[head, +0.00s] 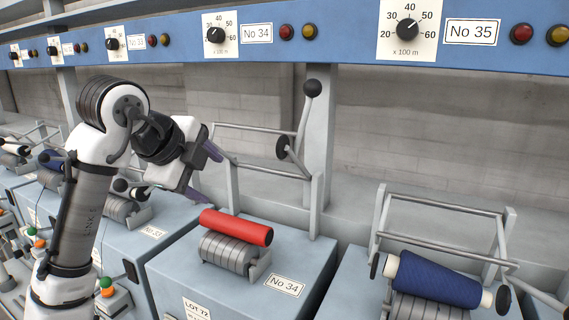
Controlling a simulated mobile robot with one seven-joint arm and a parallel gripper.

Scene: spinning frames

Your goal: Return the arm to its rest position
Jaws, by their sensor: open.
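My arm rises at the left of the head view and bends over at its elbow. My gripper (211,174) is open and empty, its two dark purple fingers spread apart and pointing right. It hangs in the air in front of the frame of station No 34, above and left of a red cylinder (236,227). The red cylinder lies on a ribbed grey drum (229,250) and is apart from the fingers.
A blue rail (285,50) with dials, lamps and number plates runs across the top. Metal frame bars (262,170) and a lever with a black knob (312,88) stand just right of my gripper. A blue yarn package (437,279) sits at the right.

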